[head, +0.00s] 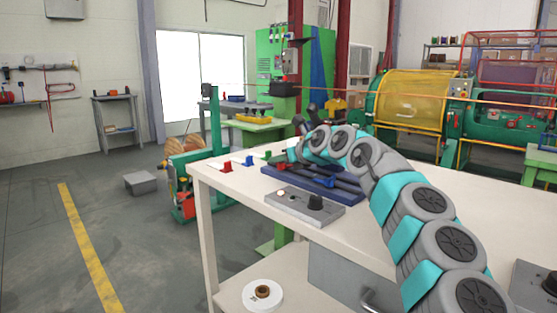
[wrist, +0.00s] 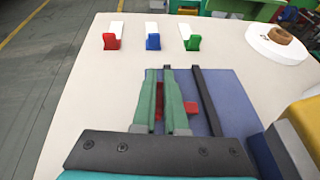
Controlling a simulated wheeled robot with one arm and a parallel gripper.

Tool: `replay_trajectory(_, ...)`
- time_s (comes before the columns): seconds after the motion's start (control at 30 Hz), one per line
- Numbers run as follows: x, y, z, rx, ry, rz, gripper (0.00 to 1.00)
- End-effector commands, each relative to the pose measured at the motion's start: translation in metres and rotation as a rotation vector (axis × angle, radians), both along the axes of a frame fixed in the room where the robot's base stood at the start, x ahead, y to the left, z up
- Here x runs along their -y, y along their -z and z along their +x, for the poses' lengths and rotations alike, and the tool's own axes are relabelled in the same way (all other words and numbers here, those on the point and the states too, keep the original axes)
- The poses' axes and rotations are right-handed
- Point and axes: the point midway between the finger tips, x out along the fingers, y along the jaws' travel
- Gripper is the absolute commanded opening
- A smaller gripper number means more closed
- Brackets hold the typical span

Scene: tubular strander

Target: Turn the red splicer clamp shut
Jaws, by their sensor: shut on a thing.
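In the wrist view the two green fingers of my gripper (wrist: 160,80) reach over a blue base (wrist: 230,104) with dark bars. A red part (wrist: 190,108), which looks like the splicer clamp, shows just right of the right finger. More red shows in the narrow gap between the fingers, so my gripper is shut on it. The fingers cover much of the clamp, and its exact angle cannot be told. In the head view the blue base (head: 335,211) lies on the white table, and my arm hides most of the gripper.
Red (wrist: 110,41), blue (wrist: 153,42) and green (wrist: 192,43) blocks with white strips stand near the table's edge. A white reel (wrist: 272,50) is at the upper right. A grey control box (head: 290,203) with a black knob sits beside the blue base.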

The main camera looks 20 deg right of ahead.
Motion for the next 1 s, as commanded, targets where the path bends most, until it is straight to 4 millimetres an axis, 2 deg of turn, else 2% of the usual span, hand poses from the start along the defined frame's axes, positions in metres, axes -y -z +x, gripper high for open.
replay_trajectory(0.47, -0.0012, -0.0014, 0.0002, 0.002, -0.012, 0.000, 0.00)
replay_trajectory(0.5, -0.0011, -0.0014, 0.0003, 0.002, -0.012, 0.000, 0.11)
replay_trajectory(0.77, -0.0004, -0.0009, 0.0001, 0.001, -0.011, 0.000, 0.40)
replay_trajectory(1.0, 0.0001, -0.0008, -0.0003, 0.001, -0.010, 0.000, 0.40)
